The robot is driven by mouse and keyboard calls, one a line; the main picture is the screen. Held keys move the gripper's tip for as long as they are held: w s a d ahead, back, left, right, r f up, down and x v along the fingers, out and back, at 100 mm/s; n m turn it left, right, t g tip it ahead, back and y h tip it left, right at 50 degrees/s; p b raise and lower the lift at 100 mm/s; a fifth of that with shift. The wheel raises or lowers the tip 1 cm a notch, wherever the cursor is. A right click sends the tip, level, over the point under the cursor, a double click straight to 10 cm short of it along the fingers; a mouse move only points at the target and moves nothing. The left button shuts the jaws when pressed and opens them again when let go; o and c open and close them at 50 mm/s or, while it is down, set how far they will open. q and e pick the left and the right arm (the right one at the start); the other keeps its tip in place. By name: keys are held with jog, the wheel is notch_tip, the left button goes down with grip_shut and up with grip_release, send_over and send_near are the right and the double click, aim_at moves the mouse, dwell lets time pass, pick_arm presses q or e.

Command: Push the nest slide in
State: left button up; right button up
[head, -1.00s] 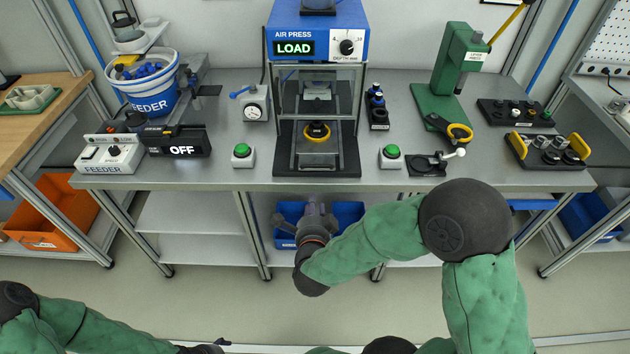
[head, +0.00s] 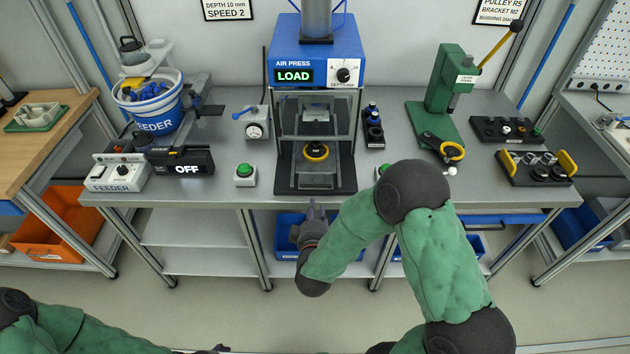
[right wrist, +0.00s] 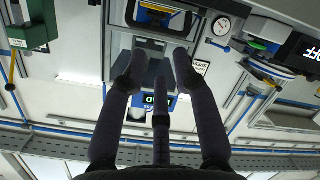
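The nest slide (head: 317,172) is a grey plate at the front of the air press (head: 290,52), on the press's black base. A yellow ring (head: 316,152) sits on it. The press display reads LOAD. My right gripper (head: 312,208) is at the bench's front edge, just in front of the slide and apart from it. Its fingers also show in the right wrist view (right wrist: 158,72), spread with nothing between them, pointing toward the press. My left gripper (head: 216,349) barely shows at the bottom edge; its fingers cannot be made out.
Green buttons flank the press; the left one (head: 244,171) is clear, the right one (head: 382,169) is partly behind my arm. A feeder box (head: 118,173) stands left and a green lever press (head: 447,85) right. A blue bin (head: 289,240) sits below the bench.

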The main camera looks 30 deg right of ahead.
aim_at(315, 186)
jog(key=w+d+n, duration=0.2)
jog(key=w+n, duration=0.1)
jog(key=w+d+f+n, duration=0.1)
jog(key=w+d+n, duration=0.1)
jog(key=w+n, duration=0.1)
jog(key=w+d+n, duration=0.2)
jog(key=w, duration=0.1)
jog(key=shift+w+f+n+b, duration=0.3)
jog(key=shift+w+f+n, duration=0.1)
dwell(0.4)
grip_shut()
